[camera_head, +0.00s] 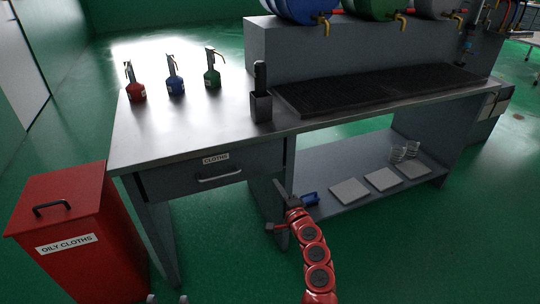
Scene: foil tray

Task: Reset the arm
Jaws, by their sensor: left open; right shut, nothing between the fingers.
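My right arm, red with dark joints, reaches up from the bottom edge right of centre. Its dark gripper (281,188) is in front of the table's open lower part, right of the drawer. It is shut with nothing seen between its fingers. Only two grey fingertips of my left gripper (167,298) show at the bottom edge, right of the red bin. They are apart and empty; the rest of that arm is out of view.
The metal workbench (190,130) has a closed drawer (218,178) labelled CLOTHS. Red (136,90), blue (176,86) and green (212,78) oil cans stand on top. A red OILY CLOTHS bin (75,240) stands left. White pads (349,191) lie on the lower shelf.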

